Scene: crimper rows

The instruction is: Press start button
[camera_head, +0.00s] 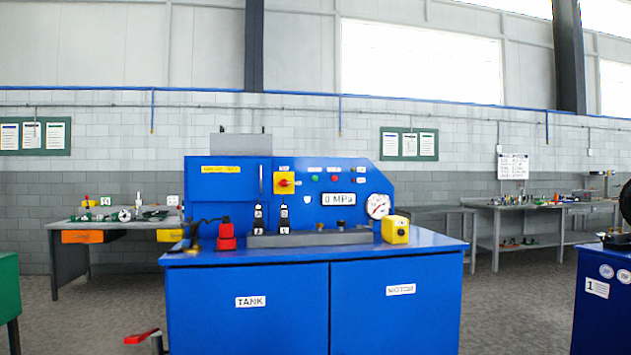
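A blue machine (240,183) stands in the middle of the head view, with an upright control panel behind its worktop. A row of small buttons or lamps sits on the panel's upper right, among small white labels. A red one (334,179) is the clearest, and a small greenish one (315,178) seems to be to its left. The labels are too small to read, so I cannot tell which is the start button. A yellow switch plate with a red knob (285,182) is left of them. My gripper is not in view.
A pressure gauge (378,205) and a yellow box (395,229) are at the worktop's right; a red part (226,235) is at its left. A red handle (141,336) shows low in front. Workbenches (100,225) line the wall. Another blue cabinet (602,320) is far right.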

